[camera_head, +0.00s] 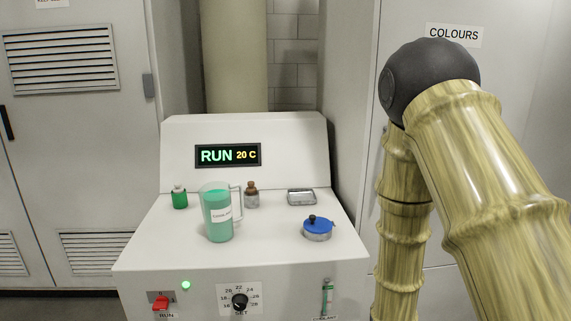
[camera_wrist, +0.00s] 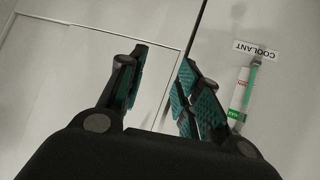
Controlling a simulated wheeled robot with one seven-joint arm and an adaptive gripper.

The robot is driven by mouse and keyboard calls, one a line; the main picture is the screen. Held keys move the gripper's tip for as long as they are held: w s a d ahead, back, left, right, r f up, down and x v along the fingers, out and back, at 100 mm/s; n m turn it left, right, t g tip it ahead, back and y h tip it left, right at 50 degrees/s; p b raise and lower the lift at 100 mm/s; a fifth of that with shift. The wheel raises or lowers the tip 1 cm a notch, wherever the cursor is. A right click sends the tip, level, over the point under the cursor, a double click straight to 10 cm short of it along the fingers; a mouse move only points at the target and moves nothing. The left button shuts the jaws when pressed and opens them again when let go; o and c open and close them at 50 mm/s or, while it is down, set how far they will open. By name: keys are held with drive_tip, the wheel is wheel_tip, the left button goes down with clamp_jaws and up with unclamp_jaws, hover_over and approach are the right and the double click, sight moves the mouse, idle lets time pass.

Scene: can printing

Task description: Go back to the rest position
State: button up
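My gripper (camera_wrist: 158,95) shows in the wrist view with its two dark fingers and green pads apart and nothing between them. It is open and empty. It points at the machine's white front panel, with the coolant gauge (camera_wrist: 243,92) to its right. In the head view my arm stands at the right, bent at a dark joint, and the gripper itself is out of the frame.
The white machine (camera_head: 145,250) displays RUN 20 C (camera_head: 228,156).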

drive_tip(key=s+a+f+n+g+y, duration=0.15)
drive_tip(key=s+f+g, duration=0.35)
drive_tip(key=s+f, duration=1.15)
drive_tip(key=s+a+f+g+y, duration=0.1)
drive_tip(key=s+f, duration=0.3)
drive_tip(key=s, duration=0.6)
drive_tip(key=s+a+f+g+y, duration=0.1)
drive_tip(key=s+f+g, duration=0.3)
drive_tip(key=s, duration=0.6)
drive_tip(key=shift+s+a+f, duration=0.15)
drive_tip(key=shift+a+f, duration=0.2)
drive_tip(key=shift+f, duration=0.2)
drive_tip(key=shift+n, duration=0.25)
